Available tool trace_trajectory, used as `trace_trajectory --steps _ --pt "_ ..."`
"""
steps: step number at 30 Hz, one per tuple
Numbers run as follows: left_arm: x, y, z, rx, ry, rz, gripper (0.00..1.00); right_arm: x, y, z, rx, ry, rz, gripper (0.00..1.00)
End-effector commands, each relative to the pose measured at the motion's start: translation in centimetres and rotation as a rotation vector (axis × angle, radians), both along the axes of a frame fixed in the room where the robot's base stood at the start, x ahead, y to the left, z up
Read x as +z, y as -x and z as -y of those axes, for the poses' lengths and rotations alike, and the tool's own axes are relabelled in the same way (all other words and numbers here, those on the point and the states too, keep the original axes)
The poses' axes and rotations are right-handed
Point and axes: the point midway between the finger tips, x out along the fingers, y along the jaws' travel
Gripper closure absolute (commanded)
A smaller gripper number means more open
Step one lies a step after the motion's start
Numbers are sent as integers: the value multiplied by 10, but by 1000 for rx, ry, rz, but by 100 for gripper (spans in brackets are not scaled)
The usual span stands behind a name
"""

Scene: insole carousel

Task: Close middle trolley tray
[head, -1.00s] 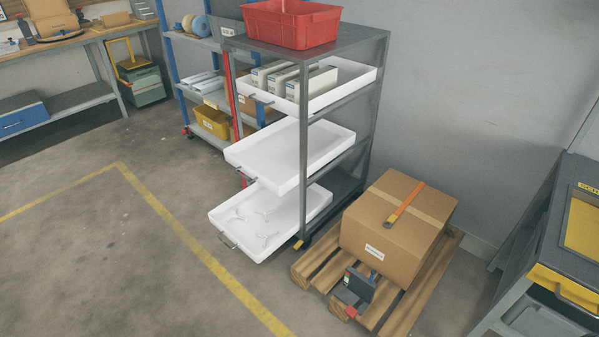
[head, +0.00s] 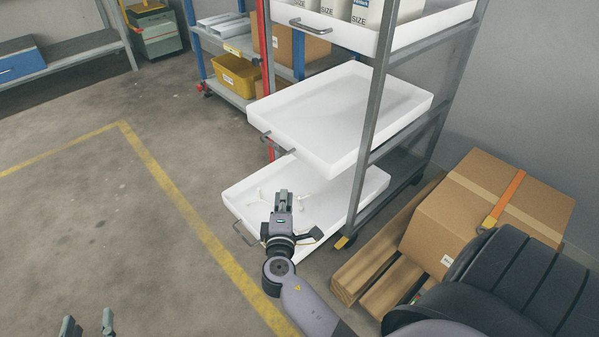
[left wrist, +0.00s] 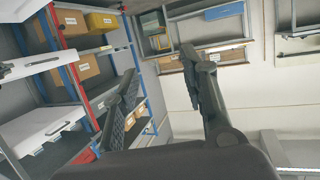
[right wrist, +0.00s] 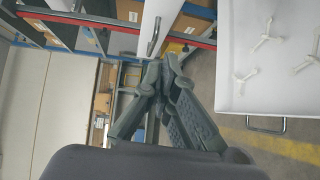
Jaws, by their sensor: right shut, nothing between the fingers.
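The trolley's middle tray (head: 385,95) is white, empty and pulled out. Its grey handle (head: 278,143) is on the front edge. In the right wrist view, a white panel with a handle (right wrist: 153,38), apparently this tray's front, shows beyond the fingers. My right gripper (head: 284,196) is shut and empty. In the head view it appears in front of the bottom tray, below the middle tray's handle; no contact with the middle tray shows. My left gripper (head: 88,324) is open and empty at the bottom left, far from the trolley.
The bottom tray (head: 236,198) is also out and holds several white Y-shaped parts. The top tray (head: 420,30) is out with boxes. A cardboard box (head: 455,225) on a pallet (head: 362,270) stands right of the trolley. The floor to the left is clear.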

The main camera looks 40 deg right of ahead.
Motion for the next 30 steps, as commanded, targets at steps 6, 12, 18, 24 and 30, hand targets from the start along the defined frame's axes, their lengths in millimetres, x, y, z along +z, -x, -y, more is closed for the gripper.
trace_trajectory --steps 6,12,18,24,30 --pt "23 5 -1 -1 14 60 60 24 -3 11 -36 66 57 100" --pt "31 3 1 -4 23 97 60 25 -25 31 -37 69 57 100" --pt "45 -1 5 -9 43 178 60 25 -59 59 -37 67 57 100" --pt "58 -3 7 -13 60 244 60 24 -76 89 -37 67 53 100" --pt "59 -3 7 -13 61 248 60 24 -78 109 -35 65 53 100"
